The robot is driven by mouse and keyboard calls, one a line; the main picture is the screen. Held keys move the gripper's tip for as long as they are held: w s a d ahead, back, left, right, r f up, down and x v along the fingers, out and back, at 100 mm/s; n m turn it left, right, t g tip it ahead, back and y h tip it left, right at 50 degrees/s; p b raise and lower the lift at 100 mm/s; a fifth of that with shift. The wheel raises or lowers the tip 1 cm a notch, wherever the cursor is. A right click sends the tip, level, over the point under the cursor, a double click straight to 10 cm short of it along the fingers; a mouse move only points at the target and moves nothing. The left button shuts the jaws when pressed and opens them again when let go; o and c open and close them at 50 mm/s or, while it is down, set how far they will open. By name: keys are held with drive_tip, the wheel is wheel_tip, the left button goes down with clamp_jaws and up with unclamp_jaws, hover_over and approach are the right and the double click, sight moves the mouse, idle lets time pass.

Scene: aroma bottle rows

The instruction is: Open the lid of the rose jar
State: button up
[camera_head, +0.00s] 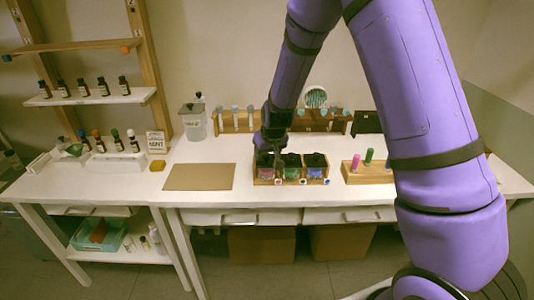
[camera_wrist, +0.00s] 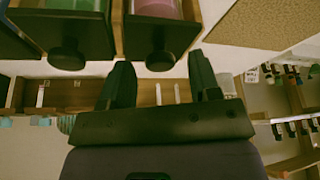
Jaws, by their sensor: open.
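The jar with pink contents (camera_head: 265,172), which looks like the rose jar, stands in the left compartment of a wooden holder (camera_head: 290,181). Its black lid is on; in the wrist view the lid's knob (camera_wrist: 160,61) hangs below the pink jar (camera_wrist: 160,9). My gripper (camera_head: 273,152) is above this jar, pointing down. In the wrist view my gripper (camera_wrist: 160,70) is open, with the knob between its two fingers in the picture and a gap on each side. I cannot tell how near the fingertips are in depth.
A green jar (camera_head: 292,172) and a blue-purple jar (camera_head: 315,173) stand beside it, both with black lids. A brown mat (camera_head: 200,177) lies to the left. A wooden block with coloured pegs (camera_head: 368,175) is on the right. A vial rack (camera_head: 335,125) stands behind.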

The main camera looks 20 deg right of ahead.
drive_tip(key=shift+f, duration=0.2)
clamp_jaws()
drive_tip(key=shift+w, duration=0.1)
